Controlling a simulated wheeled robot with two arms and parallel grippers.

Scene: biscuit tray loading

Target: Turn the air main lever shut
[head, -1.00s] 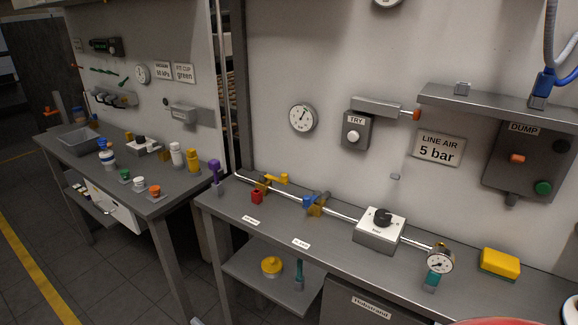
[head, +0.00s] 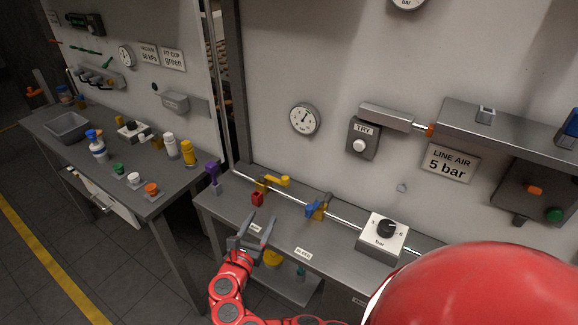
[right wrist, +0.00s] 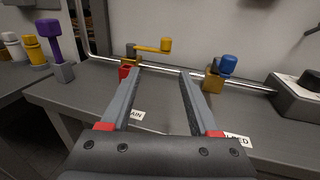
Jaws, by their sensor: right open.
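The yellow lever (head: 280,181) sits on a brass valve (head: 261,186) at the left end of the metal pipe, with a red piece below it. Its arm points right, roughly along the pipe. In the right wrist view the yellow lever (right wrist: 155,48) is ahead, and a label ending in "AIN" (right wrist: 136,115) lies in front of it, partly hidden by a finger. My right gripper (head: 254,230) is open and empty in front of this valve, apart from the lever. Its two fingers (right wrist: 160,75) point toward the pipe. My left gripper is out of view.
A blue-handled valve (head: 315,207) stands right of the yellow one, behind a "BLEED" label (head: 303,254). A bar dial box (head: 382,237) is further right on the pipe. A purple-topped piece (head: 213,173) stands at the bench's left end. The bench front between the labels is clear.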

